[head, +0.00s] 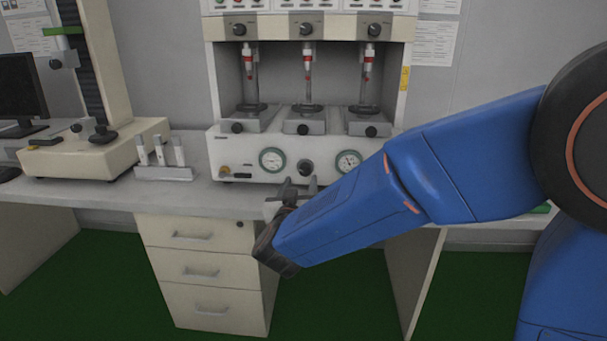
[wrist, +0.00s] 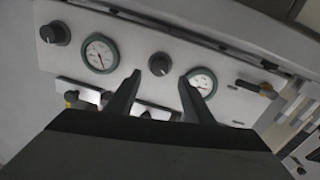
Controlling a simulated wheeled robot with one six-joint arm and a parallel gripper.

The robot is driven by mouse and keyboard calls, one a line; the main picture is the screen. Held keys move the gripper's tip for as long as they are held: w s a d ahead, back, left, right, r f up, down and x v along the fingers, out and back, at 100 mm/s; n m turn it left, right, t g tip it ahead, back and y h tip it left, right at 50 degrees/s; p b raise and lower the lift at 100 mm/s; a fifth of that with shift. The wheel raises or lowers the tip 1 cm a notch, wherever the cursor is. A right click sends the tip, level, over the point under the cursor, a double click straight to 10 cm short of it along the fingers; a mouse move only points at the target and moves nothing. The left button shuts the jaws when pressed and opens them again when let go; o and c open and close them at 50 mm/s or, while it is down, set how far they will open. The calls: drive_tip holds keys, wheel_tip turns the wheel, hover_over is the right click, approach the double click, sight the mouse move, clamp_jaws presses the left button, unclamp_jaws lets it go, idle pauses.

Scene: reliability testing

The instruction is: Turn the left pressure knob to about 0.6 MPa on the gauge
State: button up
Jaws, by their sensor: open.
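The left pressure knob (head: 306,167) is a dark round knob between two green-rimmed gauges on the white machine's lower front panel. It also shows in the wrist view (wrist: 159,64), which looks upside down. The left gauge (head: 272,160) shows at right in the wrist view (wrist: 202,82). The right gauge (head: 348,162) shows at left there (wrist: 100,54). Their readings are too small to tell. My gripper (head: 299,184) is open in front of the panel. In the wrist view its fingertips (wrist: 160,80) lie either side of the knob's line, seemingly short of it.
Another dark knob (wrist: 55,33) sits beyond the right gauge, hidden by my arm in the head view. A yellow-brass knob (head: 224,171) is at the panel's left. A rack of white tubes (head: 164,172) and a beige instrument (head: 95,158) stand left on the bench.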

sight(304, 171)
drive_tip(key=w, duration=0.6)
drive_tip(key=shift+w+d, duration=0.25)
drive_tip(key=shift+d, duration=0.1)
drive_tip(key=c, duration=1.1)
